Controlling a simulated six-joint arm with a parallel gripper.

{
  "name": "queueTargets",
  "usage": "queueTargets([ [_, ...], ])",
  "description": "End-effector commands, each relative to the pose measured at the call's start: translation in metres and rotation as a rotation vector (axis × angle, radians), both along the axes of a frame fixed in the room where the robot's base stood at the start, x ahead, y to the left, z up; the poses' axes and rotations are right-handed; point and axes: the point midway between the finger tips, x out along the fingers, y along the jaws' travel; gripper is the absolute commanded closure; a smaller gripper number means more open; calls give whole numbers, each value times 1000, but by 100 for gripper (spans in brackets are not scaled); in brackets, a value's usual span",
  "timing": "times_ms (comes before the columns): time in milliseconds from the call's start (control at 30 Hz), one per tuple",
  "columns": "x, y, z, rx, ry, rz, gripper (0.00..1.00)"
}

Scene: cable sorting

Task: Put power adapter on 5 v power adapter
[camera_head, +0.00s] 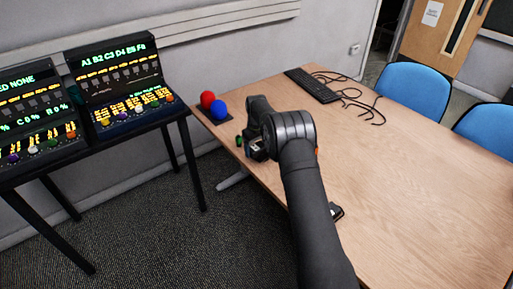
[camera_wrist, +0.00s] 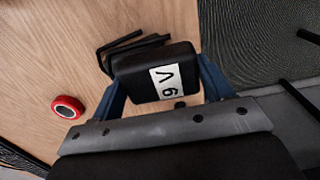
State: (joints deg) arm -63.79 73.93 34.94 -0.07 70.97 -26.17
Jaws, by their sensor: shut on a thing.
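My gripper (camera_wrist: 165,95) is shut on a black power adapter (camera_wrist: 140,82). Its blue fingers are on either side of the adapter's body. A white label (camera_wrist: 167,82) on the adapter shows a V and a digit, turned sideways, that looks like a 6 or 9. Black bent parts (camera_wrist: 131,41) show just past the adapter; I cannot tell whether they belong to it. In the head view my gripper (camera_head: 256,149) is by the table's left edge, mostly hidden by my arm. I cannot make out a 5 V label in either view.
A red ring-like object (camera_wrist: 67,107) lies on the wooden table (camera_head: 420,190). Red (camera_head: 207,99) and blue (camera_head: 219,108) balls sit on a dark pad at the table's corner. A keyboard (camera_head: 313,86) and cables (camera_head: 360,98) lie at the back. A dark object (camera_head: 336,211) lies beside my arm.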

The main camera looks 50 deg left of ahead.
Motion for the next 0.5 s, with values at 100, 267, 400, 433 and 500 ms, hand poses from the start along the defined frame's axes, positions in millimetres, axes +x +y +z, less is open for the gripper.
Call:
queueTargets([
  [100,0,0,-1,0,0,0,54],
  [267,0,0,-3,0,0,0,10],
  [400,0,0,-3,0,0,0,6],
  [433,0,0,-3,0,0,0,6],
  [500,0,0,-3,0,0,0,6],
])
